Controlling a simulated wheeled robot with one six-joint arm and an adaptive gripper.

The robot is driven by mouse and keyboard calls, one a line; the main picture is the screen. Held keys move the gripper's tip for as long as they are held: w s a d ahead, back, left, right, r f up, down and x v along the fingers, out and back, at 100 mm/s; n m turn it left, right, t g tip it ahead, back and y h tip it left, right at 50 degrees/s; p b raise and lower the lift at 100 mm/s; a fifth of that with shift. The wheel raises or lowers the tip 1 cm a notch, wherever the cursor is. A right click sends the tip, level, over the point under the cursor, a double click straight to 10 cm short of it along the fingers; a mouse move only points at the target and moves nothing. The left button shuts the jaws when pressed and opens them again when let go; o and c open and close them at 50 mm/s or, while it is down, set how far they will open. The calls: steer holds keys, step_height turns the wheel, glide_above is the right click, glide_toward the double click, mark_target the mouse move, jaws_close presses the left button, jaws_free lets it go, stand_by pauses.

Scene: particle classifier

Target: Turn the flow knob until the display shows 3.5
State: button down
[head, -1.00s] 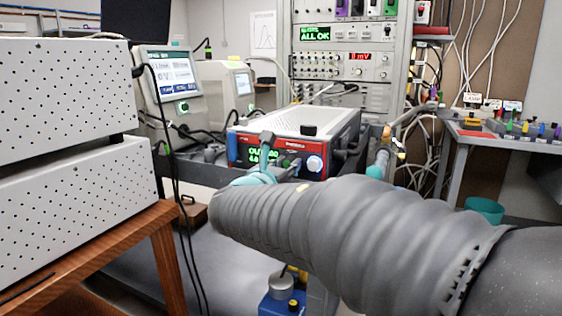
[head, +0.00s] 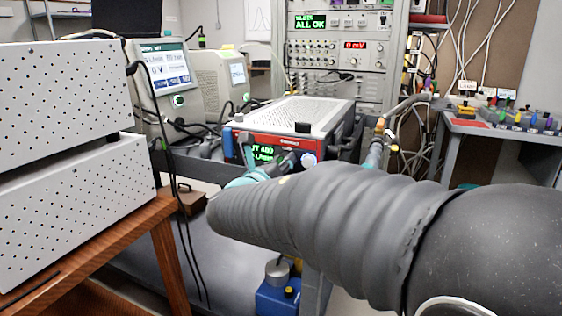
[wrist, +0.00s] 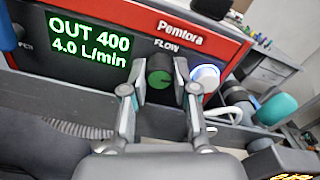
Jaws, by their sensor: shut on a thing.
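The green display (wrist: 90,42) to the left reads OUT 400 and 4.0 L/min in the wrist view. In the head view, the instrument (head: 290,118) stands beyond my arm. My arm hides part of its front there, and the knob cannot be made out.
A white and blue round part (wrist: 207,75) sits just right of my right finger. A teal-ended part (wrist: 276,107) lies farther right. In the head view, perforated grey boxes (head: 60,100) on a wooden stand (head: 95,238) fill the left side.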

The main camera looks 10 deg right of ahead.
steer(key=c, duration=0.9)
jaws_free()
steer(key=v, duration=1.2)
steer(key=shift+m, duration=0.3)
